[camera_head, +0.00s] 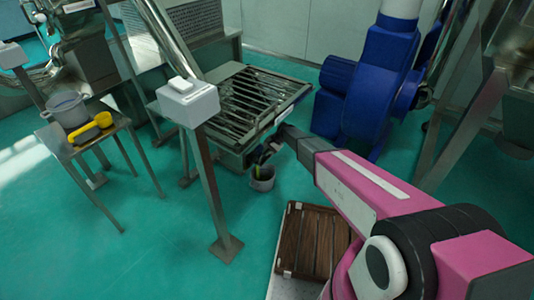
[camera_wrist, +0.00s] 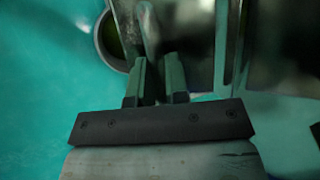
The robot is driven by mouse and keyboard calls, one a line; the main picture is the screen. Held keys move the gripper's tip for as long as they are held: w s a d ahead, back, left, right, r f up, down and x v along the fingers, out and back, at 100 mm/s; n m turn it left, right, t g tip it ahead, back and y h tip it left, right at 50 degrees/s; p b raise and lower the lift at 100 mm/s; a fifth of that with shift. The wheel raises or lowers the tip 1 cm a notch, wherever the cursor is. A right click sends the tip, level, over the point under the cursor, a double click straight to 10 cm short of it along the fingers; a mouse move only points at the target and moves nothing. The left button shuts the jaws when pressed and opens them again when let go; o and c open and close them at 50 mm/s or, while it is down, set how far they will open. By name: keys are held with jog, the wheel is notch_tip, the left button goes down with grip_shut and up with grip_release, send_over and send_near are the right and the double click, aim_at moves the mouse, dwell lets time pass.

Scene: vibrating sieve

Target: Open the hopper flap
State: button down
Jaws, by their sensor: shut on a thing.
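The metal hopper with a slatted grate on top (camera_head: 262,95) stands in the middle of the head view. My gripper (camera_head: 268,150) is at its lower front side, reached from the right. In the wrist view my two fingers (camera_wrist: 156,78) are closed around a narrow grey metal bar (camera_wrist: 148,35), which looks like the flap's handle. Metal panels of the hopper (camera_wrist: 185,40) show just beyond it. The flap's edges are dark, and I cannot tell how far it is open.
A grey bucket (camera_head: 262,180) stands on the floor below my gripper; its rim shows in the wrist view (camera_wrist: 103,45). A white control box on a post (camera_head: 188,100) is to the left. A wooden slatted pallet (camera_head: 310,240) lies in front. Blue machinery (camera_head: 370,90) stands behind right.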

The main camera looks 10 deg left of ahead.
jog(key=c, duration=1.1)
grip_release()
jog(key=shift+c, duration=0.2)
jog(key=v, duration=1.1)
jog(key=shift+f, duration=0.1)
jog(key=s+d+r+n+h, duration=0.1)
jog(key=s+d+r+h, duration=0.1)
jog(key=s+d+r, duration=0.4)
jog(key=s+d+r+n+t+h, duration=0.1)
jog(key=s+d+r, duration=0.5)
jog(key=s+d, duration=0.6)
jog(key=s+d+r+n+t+h, duration=0.1)
jog(key=s+d+r+h, duration=0.2)
jog(key=d, duration=1.6)
jog(key=s+r, duration=0.3)
jog(key=s, duration=0.3)
